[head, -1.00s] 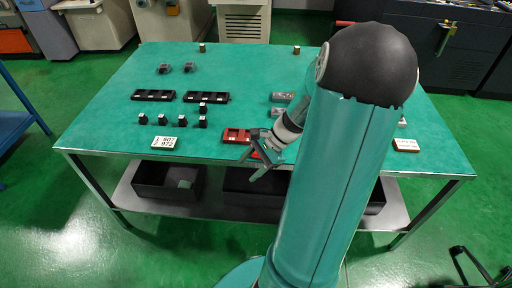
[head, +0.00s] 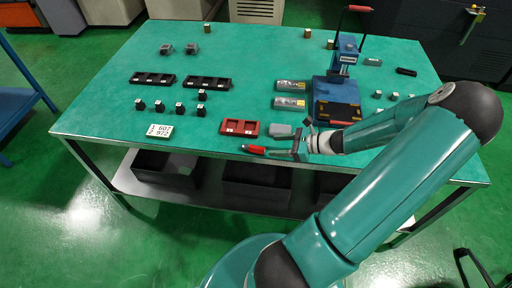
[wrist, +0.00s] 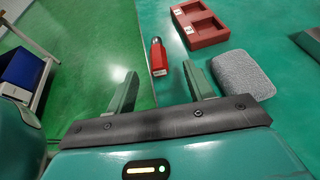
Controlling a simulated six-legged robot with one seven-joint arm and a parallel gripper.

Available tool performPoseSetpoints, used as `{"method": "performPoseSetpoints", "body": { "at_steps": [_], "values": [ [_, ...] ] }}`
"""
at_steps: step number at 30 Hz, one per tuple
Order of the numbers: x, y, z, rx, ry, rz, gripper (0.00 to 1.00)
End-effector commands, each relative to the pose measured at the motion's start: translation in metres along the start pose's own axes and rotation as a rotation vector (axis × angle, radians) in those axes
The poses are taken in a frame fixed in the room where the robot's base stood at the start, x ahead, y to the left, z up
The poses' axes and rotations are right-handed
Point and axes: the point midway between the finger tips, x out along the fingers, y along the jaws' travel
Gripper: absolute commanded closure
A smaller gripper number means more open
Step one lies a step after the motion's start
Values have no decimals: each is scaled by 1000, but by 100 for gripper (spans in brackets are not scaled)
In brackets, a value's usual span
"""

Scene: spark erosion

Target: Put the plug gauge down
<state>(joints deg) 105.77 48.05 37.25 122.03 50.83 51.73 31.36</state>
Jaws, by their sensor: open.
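The plug gauge, with a red handle (head: 253,149) and a short grey end, lies on the green table close to its front edge. In the head view my gripper (head: 293,146) is low at the table's front edge, just right of the red handle. The wrist view shows the gauge clear of the fingers.
A blue fixture (head: 336,90) and two silver cylinders (head: 291,87) stand right of centre. Black trays (head: 152,79) and several black cubes are left. A number card (head: 159,131) lies front left.

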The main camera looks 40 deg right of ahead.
Motion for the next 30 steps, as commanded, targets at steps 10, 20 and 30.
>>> {"method": "performPoseSetpoints", "body": {
  "at_steps": [10,20,30],
  "values": [
    [43,0,0,-1,-1,3,47],
    [86,1,0,-1,-2,3,47],
    [91,0,0,-2,1,1,57]
  ]
}}
